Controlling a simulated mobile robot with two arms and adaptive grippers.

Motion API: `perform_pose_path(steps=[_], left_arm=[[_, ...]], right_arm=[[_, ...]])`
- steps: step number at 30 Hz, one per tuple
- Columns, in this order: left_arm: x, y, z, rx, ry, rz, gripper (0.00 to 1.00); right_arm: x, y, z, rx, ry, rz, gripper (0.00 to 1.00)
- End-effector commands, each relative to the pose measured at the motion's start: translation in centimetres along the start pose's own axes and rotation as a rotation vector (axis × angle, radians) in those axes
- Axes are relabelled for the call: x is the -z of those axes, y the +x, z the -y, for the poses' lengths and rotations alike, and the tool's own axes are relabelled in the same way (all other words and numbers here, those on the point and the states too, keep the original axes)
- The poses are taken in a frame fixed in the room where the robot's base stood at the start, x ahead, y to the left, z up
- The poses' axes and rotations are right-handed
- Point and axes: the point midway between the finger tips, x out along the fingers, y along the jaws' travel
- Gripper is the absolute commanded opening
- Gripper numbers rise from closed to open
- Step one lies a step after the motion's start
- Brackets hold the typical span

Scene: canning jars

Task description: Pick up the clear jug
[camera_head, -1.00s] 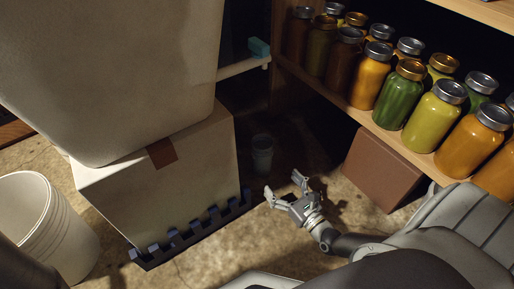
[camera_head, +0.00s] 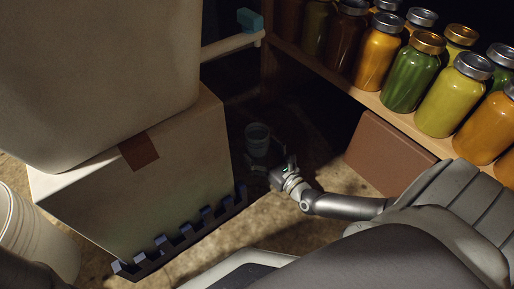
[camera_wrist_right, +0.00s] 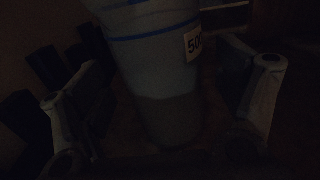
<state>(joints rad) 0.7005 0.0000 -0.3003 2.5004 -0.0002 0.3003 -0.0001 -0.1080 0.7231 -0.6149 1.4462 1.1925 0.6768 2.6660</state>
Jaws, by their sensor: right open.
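The clear jug (camera_head: 257,138) stands on the dark floor in the shadowed gap between the white box and the shelf. My right gripper (camera_head: 272,168) is low beside it on the near side. In the right wrist view the jug (camera_wrist_right: 160,75) fills the middle, with blue bands and a white label with dark digits. My open right gripper (camera_wrist_right: 163,110) has one finger on each side of it, with gaps visible on both sides. The picture is very dark, so contact is hard to judge. My left gripper is not in view.
A white box (camera_head: 150,195) with a large pale container (camera_head: 100,70) on top stands left of the jug. A dark toothed strip (camera_head: 190,235) runs along its base. A brown box (camera_head: 385,155) and a shelf (camera_head: 325,75) of filled jars are to the right.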

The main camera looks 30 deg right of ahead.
Motion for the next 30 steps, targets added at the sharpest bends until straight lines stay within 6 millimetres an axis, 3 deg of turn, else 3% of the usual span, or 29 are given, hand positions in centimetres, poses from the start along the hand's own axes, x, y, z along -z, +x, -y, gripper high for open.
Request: perform_pose_path(steps=[1,6,15,27,30], left_arm=[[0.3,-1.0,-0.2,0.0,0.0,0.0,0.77],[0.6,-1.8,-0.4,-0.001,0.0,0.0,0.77],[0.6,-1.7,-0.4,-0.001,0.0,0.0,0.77],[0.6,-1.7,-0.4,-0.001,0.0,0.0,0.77],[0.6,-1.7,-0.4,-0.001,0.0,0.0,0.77]], right_arm=[[0.4,0.7,0.2,0.0,-0.001,0.003,0.88],[0.2,2.6,0.2,0.001,0.0,0.001,0.88],[0.0,2.9,0.2,0.001,0.0,-0.001,0.86],[0.1,2.9,0.2,0.001,0.0,-0.001,0.35],[-0.1,2.9,0.2,0.002,0.0,0.003,0.33]])
